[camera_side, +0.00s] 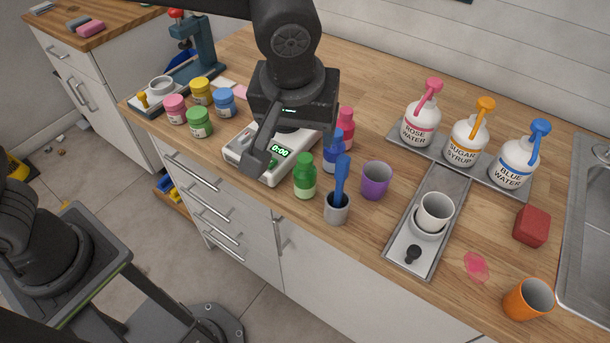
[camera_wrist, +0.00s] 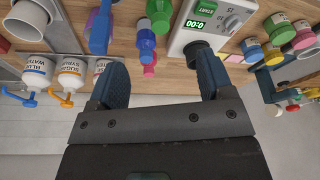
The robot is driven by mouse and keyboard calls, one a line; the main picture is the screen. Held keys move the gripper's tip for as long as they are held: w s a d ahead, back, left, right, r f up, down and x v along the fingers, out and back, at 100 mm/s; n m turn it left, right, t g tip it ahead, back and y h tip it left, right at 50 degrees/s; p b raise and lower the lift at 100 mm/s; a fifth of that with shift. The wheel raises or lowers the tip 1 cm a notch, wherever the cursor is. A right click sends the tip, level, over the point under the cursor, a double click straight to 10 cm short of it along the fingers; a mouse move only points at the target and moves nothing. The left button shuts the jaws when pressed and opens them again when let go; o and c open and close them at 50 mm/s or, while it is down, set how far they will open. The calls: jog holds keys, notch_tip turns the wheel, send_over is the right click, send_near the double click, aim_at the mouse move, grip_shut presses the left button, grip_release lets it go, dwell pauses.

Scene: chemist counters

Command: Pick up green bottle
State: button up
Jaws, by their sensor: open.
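The green bottle (camera_side: 304,178) stands upright on the wooden counter, near its front edge, just right of the white scale. In the wrist view the green bottle (camera_wrist: 158,10) shows at the top edge, partly cut off. My gripper (camera_wrist: 160,76) is open and empty, with its two fingers spread apart. In the side view it hangs over the scale, above and left of the green bottle, and does not touch it.
A blue bottle (camera_side: 334,152) and a pink bottle (camera_side: 346,127) stand behind the green bottle. A grey cup with a blue tool (camera_side: 337,208) and a purple cup (camera_side: 376,180) stand to its right. The scale (camera_side: 281,167) is close on its left.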

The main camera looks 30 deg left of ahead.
aim_at(305, 159)
jog(key=x, duration=1.3)
jog(key=shift+w+f, duration=0.1)
jog(key=shift+f, duration=0.05)
jog(key=c, duration=1)
